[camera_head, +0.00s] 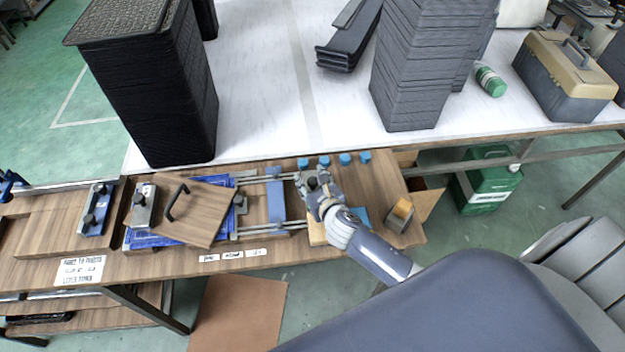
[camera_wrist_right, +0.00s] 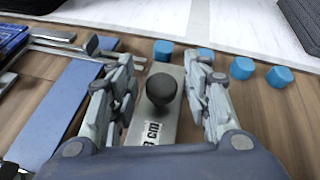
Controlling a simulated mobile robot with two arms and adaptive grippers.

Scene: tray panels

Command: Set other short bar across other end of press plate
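A short metal bar with a black ball knob (camera_wrist_right: 161,90) lies on the wooden bench in the right wrist view, partly printed "CM". My right gripper (camera_head: 312,188) is over it in the head view and hides most of it. In the right wrist view my right gripper (camera_wrist_right: 163,95) has its fingers apart, one each side of the knob, with gaps showing. The wooden press plate (camera_head: 205,222) with a black handle lies skewed over a blue frame (camera_head: 150,241). Another metal bar with a knob (camera_head: 141,206) stands at the plate's left end. My left gripper is not in view.
A blue crossbar (camera_head: 275,196) on metal rails lies between plate and right gripper. Several blue caps (camera_head: 345,159) line the bench's back edge. A wooden block (camera_head: 400,214) sits at the right end. Black tray stacks (camera_head: 150,90) stand on the white table behind.

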